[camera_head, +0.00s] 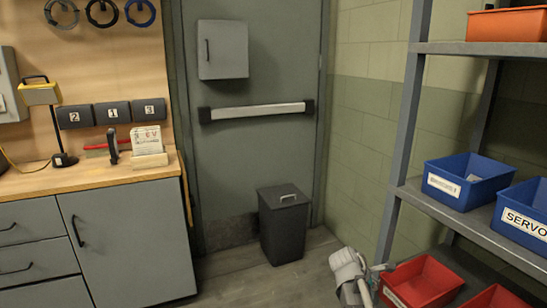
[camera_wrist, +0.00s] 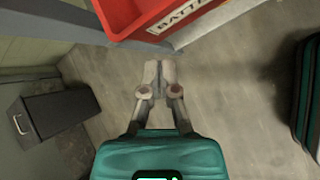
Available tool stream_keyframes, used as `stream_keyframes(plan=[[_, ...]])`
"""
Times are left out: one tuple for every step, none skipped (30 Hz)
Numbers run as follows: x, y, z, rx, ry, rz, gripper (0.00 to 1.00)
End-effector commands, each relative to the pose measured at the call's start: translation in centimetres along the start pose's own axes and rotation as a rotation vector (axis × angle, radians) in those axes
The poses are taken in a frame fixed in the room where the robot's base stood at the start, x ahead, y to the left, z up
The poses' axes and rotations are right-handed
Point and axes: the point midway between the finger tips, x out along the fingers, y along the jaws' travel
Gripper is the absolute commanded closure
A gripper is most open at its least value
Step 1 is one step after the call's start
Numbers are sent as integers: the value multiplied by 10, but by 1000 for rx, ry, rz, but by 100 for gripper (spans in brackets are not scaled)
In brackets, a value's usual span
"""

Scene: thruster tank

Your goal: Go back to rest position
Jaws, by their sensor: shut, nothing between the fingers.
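My gripper (camera_wrist: 159,72) points down over the grey floor in the wrist view. Its two pale fingers are together with nothing between them. Part of my arm or gripper shows as a pale grey shape at the bottom of the head view (camera_head: 347,268), beside the shelf's lower red bins. The gripper is clear of the red bin (camera_wrist: 140,12) with a label starting "BATT" at the top of the wrist view.
A metal shelf (camera_head: 408,115) at right holds blue bins (camera_head: 470,178) and red bins (camera_head: 420,284). A dark lidded bin (camera_head: 284,226) stands before the grey door (camera_head: 262,150). A wooden-topped workbench (camera_head: 85,178) is at left. Floor (camera_head: 235,285) between is open.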

Motion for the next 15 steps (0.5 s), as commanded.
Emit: stream_keyframes(plan=[[-3, -10, -6, 73, 30, -19, 100], [-4, -14, -9, 120, 48, -33, 100], [-6, -20, -14, 183, 71, -54, 100], [-8, -25, -18, 230, 88, -69, 100], [-10, -30, -22, 277, 104, -85, 100], [-12, -36, -27, 338, 124, -110, 100], [-14, -40, -31, 386, 140, -128, 100], [-16, -44, -34, 431, 154, -147, 100], [-19, -51, -39, 492, 172, -174, 100], [-21, -55, -43, 536, 184, -195, 100], [-23, -59, -47, 582, 197, -216, 100], [-27, -65, -52, 641, 211, -247, 100], [-29, -70, -56, 685, 221, -271, 100], [-32, -74, -59, 728, 230, -294, 100], [-35, -80, -64, 785, 241, -327, 100]])
